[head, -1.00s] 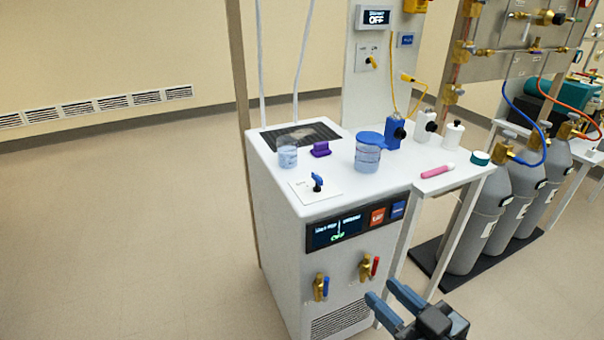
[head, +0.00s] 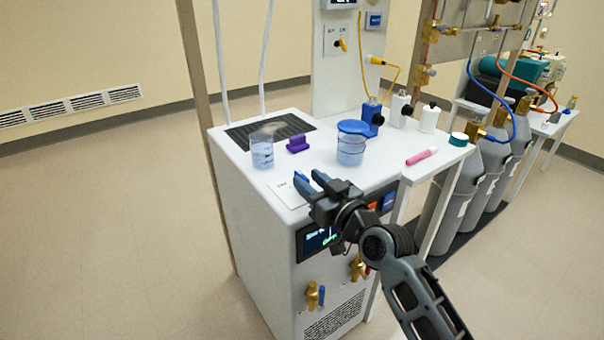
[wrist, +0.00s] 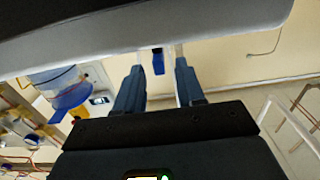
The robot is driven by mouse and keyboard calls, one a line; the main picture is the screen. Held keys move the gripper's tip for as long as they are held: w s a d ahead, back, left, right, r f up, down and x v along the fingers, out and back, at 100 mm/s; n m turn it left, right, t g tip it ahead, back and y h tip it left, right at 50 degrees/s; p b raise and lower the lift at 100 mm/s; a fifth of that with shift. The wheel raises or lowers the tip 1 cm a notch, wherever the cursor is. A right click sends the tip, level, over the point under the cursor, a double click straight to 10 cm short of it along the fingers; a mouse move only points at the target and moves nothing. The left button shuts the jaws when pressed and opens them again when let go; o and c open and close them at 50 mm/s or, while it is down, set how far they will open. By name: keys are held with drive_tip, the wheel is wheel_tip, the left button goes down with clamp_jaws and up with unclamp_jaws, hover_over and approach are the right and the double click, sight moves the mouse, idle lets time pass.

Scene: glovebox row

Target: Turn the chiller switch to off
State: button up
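The chiller (head: 240,190) is a white cabinet with a dark display (head: 318,238) on its front; the display's green text is partly covered by my arm. The switch plate (head: 284,194) lies on the chiller's top near the front edge. My gripper (head: 310,181) is over this plate, its two blue-grey fingers apart and pointing away from me. The fingers mostly hide the switch in the head view. In the wrist view the blue switch handle (wrist: 158,62) shows beyond and between the open fingertips (wrist: 158,75). I cannot tell whether they touch it.
A beaker (head: 262,152), a purple block (head: 298,144) and a blue-lidded beaker (head: 351,148) stand behind the gripper on the chiller's top. Brass taps (head: 312,296) stick out from the front below. A pink marker (head: 421,156) lies on the side table.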

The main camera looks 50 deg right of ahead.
sight(308, 180)
drive_tip(key=shift+x, duration=1.55)
clamp_jaws()
